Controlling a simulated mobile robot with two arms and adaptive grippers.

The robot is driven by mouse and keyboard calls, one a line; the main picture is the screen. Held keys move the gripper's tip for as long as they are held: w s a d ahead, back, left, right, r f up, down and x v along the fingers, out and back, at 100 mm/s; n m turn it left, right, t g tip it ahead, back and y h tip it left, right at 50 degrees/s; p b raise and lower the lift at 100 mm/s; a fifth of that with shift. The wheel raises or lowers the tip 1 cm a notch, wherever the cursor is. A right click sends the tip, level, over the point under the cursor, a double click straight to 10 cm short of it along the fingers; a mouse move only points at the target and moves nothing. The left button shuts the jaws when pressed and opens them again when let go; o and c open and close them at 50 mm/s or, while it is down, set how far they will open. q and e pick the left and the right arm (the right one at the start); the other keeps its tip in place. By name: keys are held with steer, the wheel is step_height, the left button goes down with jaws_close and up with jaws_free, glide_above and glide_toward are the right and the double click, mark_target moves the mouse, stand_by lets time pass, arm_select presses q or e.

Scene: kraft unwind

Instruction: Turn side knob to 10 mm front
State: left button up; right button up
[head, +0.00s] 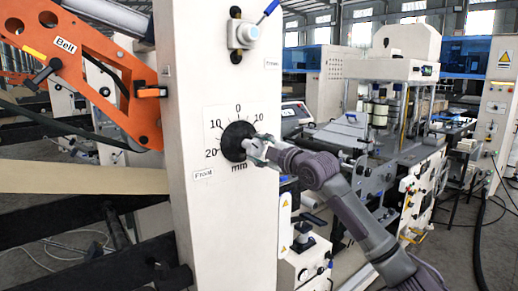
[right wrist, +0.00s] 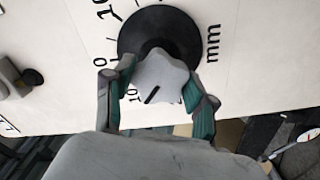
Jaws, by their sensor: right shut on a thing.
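The side knob (head: 235,142) is a round black disc on the white column, with a pale lobed grip (right wrist: 160,72) at its centre that shows in the right wrist view. A short dark line marks the grip's face; which scale value it points at I cannot tell. Around the disc a dial scale (head: 212,126) reads 20, 10, 0, 10 and mm, with a "Front" label (head: 204,174) at lower left. My right gripper (head: 256,150) is shut on the knob's grip, with one finger on each side in the right wrist view (right wrist: 160,92). My left gripper is out of view.
The white column (head: 222,225) carries a blue-handled valve (head: 243,33) above the dial. An orange arm labelled "Belt" (head: 95,60) lies left of it. A machine with rollers (head: 380,110) stands behind on the right, and a grey box with buttons (head: 305,262) stands below my right arm.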

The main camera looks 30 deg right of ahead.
stand_by(0.4)
steer(key=o, duration=1.2)
steer(key=shift+c, duration=0.2)
steer(key=s, duration=1.2)
steer(key=shift+d, duration=0.45)
steer(key=shift+f, duration=0.1)
